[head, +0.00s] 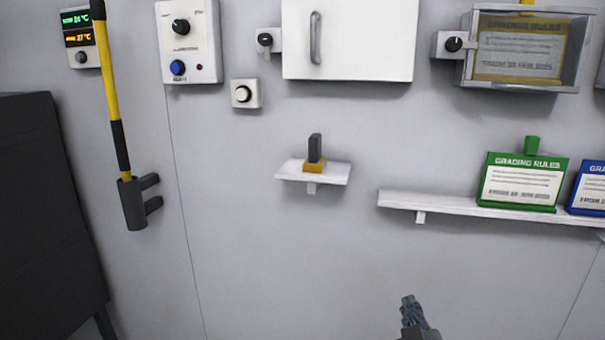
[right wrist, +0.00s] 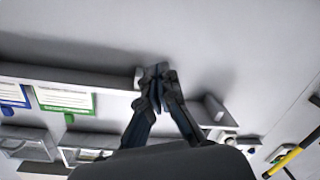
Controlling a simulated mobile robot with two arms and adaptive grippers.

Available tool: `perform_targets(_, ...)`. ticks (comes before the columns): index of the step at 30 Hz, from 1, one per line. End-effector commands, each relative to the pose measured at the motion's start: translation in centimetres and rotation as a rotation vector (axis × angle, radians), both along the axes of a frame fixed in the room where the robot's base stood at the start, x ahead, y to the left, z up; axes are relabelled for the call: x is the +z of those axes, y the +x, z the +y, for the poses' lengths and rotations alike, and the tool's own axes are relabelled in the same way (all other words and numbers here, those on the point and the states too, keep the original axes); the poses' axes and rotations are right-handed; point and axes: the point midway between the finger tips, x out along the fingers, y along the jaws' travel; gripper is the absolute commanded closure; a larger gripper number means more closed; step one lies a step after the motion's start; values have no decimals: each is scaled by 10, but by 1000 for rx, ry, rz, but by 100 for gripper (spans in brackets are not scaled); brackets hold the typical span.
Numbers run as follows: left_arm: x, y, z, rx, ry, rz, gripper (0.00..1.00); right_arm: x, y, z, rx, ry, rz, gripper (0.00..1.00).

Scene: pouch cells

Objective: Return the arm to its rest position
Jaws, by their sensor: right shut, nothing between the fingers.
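My right gripper (head: 411,304) shows at the bottom edge of the head view, in front of the grey wall and below the long white shelf. In the right wrist view the same gripper (right wrist: 158,72) has its fingers together with nothing between them. It appears apart from the shelf and the wall objects. Most of the right arm is out of the head view. My left gripper is not in view.
A long white shelf (head: 448,206) holds a green sign (head: 522,183) and a blue sign (head: 591,190). A small shelf (head: 337,176) holds a dark-handled block (head: 314,150). A yellow pole (head: 108,85) and dark cabinet (head: 45,200) are left. The lower wall is clear.

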Motion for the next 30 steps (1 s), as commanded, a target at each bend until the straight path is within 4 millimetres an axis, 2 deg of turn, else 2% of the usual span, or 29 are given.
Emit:
perform_targets(1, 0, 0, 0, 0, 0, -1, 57, -37, -21, -6, -17, 51, 115, 100)
perform_targets(3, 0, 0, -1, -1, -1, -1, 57, -81, -51, -12, -36, 114, 269, 100)
perform_targets(6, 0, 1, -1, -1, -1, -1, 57, -134, -100, -16, -55, 193, 480, 100)
perform_targets(9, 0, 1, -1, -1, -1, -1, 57, -171, -147, -15, -62, 251, 655, 100)
perform_targets(15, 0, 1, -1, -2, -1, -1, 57, -212, -225, -8, -62, 328, 918, 100)
perform_targets(21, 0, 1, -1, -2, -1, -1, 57, -231, -295, 1, -49, 386, 1136, 100)
perform_targets(22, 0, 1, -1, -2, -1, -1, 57, -237, -298, 1, -48, 388, 1151, 100)
perform_targets(26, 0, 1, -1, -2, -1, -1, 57, -272, -285, 3, -51, 385, 1156, 100)
perform_targets(30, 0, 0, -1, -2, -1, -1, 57, -312, -280, 4, -53, 382, 1172, 100)
